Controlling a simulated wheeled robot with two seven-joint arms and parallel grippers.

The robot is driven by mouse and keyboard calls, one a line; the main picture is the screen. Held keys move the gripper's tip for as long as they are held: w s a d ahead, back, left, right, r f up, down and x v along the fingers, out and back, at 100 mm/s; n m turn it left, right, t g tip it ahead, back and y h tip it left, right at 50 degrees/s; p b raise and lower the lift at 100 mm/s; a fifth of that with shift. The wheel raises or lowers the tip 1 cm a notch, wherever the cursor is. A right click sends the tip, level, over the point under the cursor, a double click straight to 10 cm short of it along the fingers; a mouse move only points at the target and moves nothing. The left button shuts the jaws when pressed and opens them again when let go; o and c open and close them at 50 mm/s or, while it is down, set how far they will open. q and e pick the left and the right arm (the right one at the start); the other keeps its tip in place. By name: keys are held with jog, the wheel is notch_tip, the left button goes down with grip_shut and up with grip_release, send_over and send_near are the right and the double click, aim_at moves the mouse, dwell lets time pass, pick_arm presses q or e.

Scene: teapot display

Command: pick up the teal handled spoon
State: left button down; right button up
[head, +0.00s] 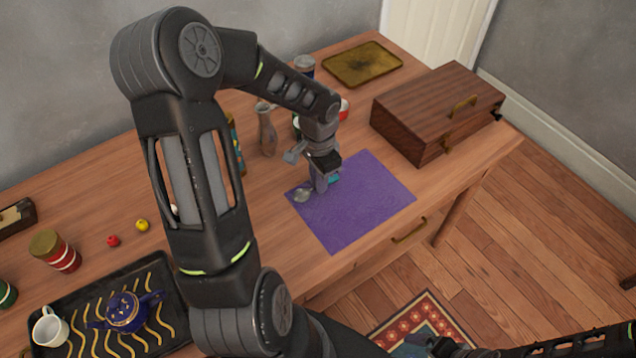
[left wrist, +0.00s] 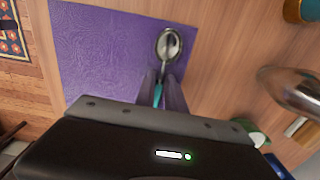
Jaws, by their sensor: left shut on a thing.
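The teal handled spoon lies over the purple mat (head: 365,205), its metal bowl (head: 302,195) toward the mat's left corner and a bit of teal handle (head: 334,179) showing by the fingers. My left gripper (head: 322,186) is down at the mat and shut on the handle. In the left wrist view the spoon (left wrist: 168,46) points away from the fingers (left wrist: 160,92), with the teal handle between them. I cannot tell whether the spoon is clear of the mat. My right gripper is not clearly in view; part of my right arm shows at the bottom right.
A wooden box (head: 436,112) stands right of the mat. A grey vase (head: 267,130) and several cans stand behind the gripper. A gold tray (head: 362,64) lies at the back. A black tray (head: 180,290) with a blue teapot (head: 124,311) and white cup (head: 50,328) is at lower left.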

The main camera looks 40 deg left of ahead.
pick_arm(q)
notch_tip(320, 180, up, 10)
dwell(0.5)
jog(key=shift+w+d, duration=0.1)
dwell(0.4)
